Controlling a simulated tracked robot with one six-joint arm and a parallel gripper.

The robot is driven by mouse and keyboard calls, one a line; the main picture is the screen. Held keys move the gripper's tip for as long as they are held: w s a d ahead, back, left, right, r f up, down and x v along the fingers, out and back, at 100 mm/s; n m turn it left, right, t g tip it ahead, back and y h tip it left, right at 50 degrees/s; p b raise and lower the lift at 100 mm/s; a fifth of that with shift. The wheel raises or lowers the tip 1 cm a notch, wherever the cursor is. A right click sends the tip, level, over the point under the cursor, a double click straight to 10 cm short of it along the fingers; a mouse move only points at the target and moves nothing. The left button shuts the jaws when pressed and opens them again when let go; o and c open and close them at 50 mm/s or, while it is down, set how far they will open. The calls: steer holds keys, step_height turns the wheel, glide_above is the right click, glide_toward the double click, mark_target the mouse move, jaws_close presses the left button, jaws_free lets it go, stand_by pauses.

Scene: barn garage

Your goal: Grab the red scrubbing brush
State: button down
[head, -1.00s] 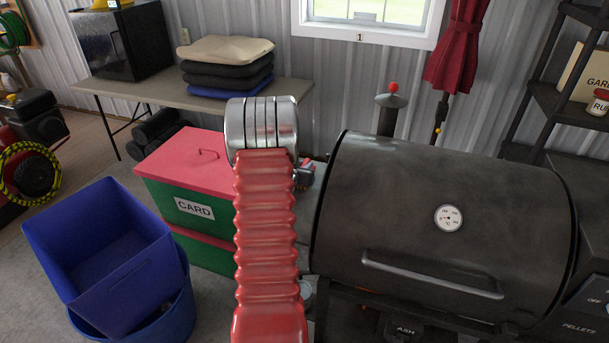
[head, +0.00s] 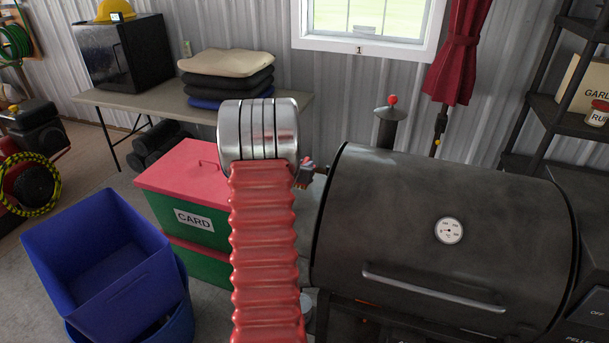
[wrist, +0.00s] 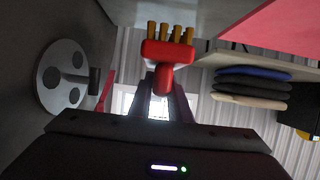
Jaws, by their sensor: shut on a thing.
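The red scrubbing brush (wrist: 167,52) shows in the wrist view with its yellowish bristles pointing toward the picture's top. Its short red handle sits between the fingers of my gripper (wrist: 163,92), which is shut on it. In the head view, my own red and silver arm hides most of the gripper and brush. Only a small dark and reddish part of the gripper end (head: 304,173) shows beside the arm, between the green box and the grill.
The black grill (head: 440,250) stands close on the right, its chimney (head: 390,128) behind. A green box with a red lid (head: 185,165) and blue bins (head: 100,260) stand left. Behind is a table (head: 150,98) with stacked cushions (head: 228,75) and a black cabinet (head: 125,48).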

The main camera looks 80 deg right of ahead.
mark_target(304, 162)
steer(key=shift+r, duration=2.15)
